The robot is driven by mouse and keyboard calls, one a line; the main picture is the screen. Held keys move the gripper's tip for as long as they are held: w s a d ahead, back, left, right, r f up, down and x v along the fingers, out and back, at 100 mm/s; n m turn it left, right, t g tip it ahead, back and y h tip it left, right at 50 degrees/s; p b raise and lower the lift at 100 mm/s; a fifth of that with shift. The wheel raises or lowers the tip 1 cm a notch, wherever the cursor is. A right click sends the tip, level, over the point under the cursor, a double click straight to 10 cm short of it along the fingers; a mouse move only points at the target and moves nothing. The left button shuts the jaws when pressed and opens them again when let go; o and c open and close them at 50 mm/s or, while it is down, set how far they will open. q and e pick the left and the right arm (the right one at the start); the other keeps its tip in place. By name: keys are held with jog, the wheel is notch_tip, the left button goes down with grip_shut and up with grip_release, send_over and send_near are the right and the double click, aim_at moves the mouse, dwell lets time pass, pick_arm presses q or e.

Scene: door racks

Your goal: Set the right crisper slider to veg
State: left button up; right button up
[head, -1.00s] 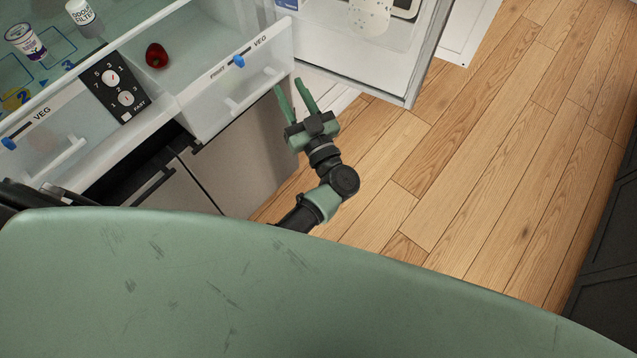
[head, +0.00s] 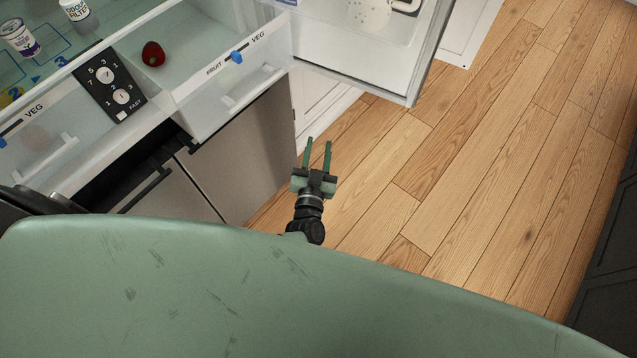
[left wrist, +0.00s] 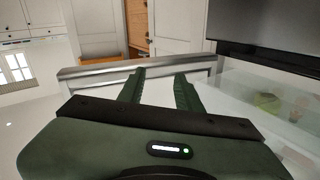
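The right crisper drawer (head: 212,108) is a clear-white bin with a label strip reading FRUIT and VEG. Its blue slider (head: 236,57) sits between the two words, just right of FRUIT and short of VEG. My left gripper (head: 318,142) is in front of the drawer, below and right of the slider, and apart from it. Its two green fingers are spread with nothing between them. They also show open in the left wrist view (left wrist: 160,82). The slider cannot be made out in the left wrist view. My right gripper is not in view.
The left crisper (head: 38,150) has its own VEG label and blue slider (head: 3,142). A black dial panel (head: 110,82) stands between the drawers. The open fridge door (head: 425,60) is at upper right. Wood floor (head: 470,170) is clear.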

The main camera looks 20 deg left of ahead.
pick_arm(q)
jog(key=s+d+f+m+g+h, duration=0.1)
jog(key=s+f+m+g+h, duration=0.1)
jog(key=f, duration=0.8)
jog(key=s+h+b, duration=0.1)
jog(key=s, duration=0.1)
jog(key=shift+s+d+f+g, duration=0.15)
jog(key=shift+s+d+g, duration=0.1)
jog(key=shift+s+g, duration=0.1)
